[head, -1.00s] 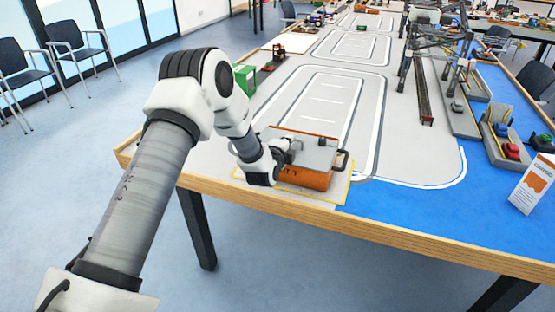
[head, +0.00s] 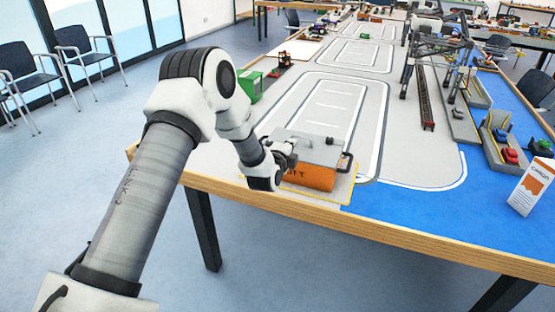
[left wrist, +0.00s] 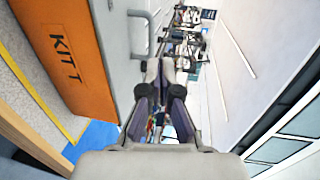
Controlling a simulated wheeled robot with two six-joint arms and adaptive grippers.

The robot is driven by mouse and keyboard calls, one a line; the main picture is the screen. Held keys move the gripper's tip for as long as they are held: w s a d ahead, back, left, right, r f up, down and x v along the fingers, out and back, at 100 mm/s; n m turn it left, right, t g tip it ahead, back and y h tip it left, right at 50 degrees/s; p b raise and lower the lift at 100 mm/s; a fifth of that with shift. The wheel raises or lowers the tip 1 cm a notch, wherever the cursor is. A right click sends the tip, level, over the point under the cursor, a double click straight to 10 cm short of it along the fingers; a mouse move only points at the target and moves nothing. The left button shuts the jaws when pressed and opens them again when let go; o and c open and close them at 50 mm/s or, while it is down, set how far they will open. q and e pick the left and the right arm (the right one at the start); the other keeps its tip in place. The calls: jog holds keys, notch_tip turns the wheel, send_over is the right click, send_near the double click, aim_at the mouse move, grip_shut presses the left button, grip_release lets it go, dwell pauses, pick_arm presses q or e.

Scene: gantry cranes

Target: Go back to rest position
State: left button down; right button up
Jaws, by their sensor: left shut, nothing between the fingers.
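My left gripper (head: 288,152) is at the left end of an orange box with a grey lid (head: 310,177) on the near edge of the table. In the left wrist view its fingers (left wrist: 168,68) are together and empty. The head view cannot settle whether the gripper touches the box. My right gripper is in neither view.
The grey and blue table (head: 420,205) has a wooden edge and white road lines. A green container (head: 250,85) stands behind my left arm. Chairs (head: 78,58) stand at the left on open floor.

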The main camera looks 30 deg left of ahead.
pick_arm(q)
jog(key=f+v, duration=0.1)
jog(key=v, duration=0.5)
jog(key=s+d+f+g+h, duration=0.2)
jog(key=s+d+f+g, duration=0.25)
jog(key=s+f, duration=0.6)
jog(key=s+d+f+g+h, duration=0.1)
jog(key=s+d+f+g, duration=0.45)
jog(key=f, duration=0.85)
jog(key=s+d+f+n+g, duration=0.1)
jog(key=s+f+n+g, duration=0.1)
jog(key=s+n, duration=0.6)
jog(key=s+d+f+n+g, duration=0.2)
jog(key=s+n, duration=0.6)
jog(key=s, duration=0.6)
jog(key=shift+s+d+g+h, duration=0.3)
jog(key=shift+d+g, duration=0.05)
jog(key=shift+g, duration=0.45)
